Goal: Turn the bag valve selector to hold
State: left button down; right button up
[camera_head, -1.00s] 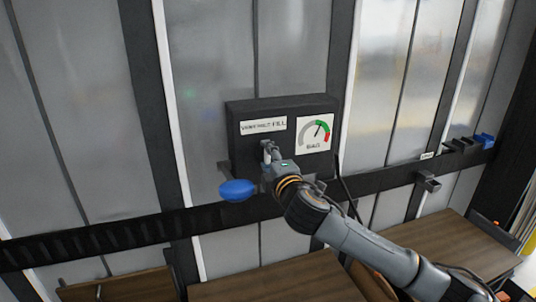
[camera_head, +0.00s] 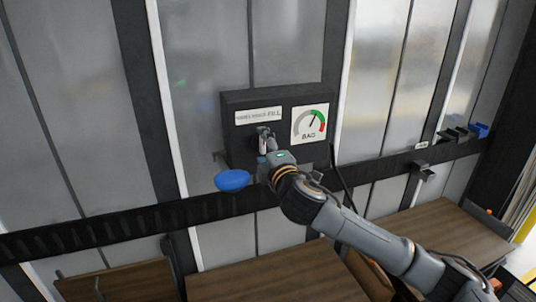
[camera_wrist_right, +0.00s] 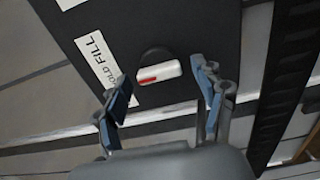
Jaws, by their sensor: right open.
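The bag valve selector (camera_wrist_right: 158,72) shows in the right wrist view as a dark round knob with a white bar and a red mark at its left end, toward the label. The selector sits on a black panel (camera_head: 235,103) and is hidden behind my gripper in the head view. My right gripper (camera_head: 265,138) is at the panel face below the label. In the right wrist view its fingers (camera_wrist_right: 163,97) are open, one on each side of the selector, with gaps. My left gripper is not in view.
A gauge marked BAG (camera_head: 309,124) is right of the label. A blue oval thing (camera_head: 232,181) juts out left of my gripper. A black rail (camera_head: 110,223) crosses the wall below. Wooden surfaces (camera_head: 285,276) lie under it. Blue and black bins (camera_head: 480,131) are far right.

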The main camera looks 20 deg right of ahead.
jog(key=s, duration=1.1)
jog(key=shift+s+d, duration=0.2)
jog(key=shift+s, duration=0.15)
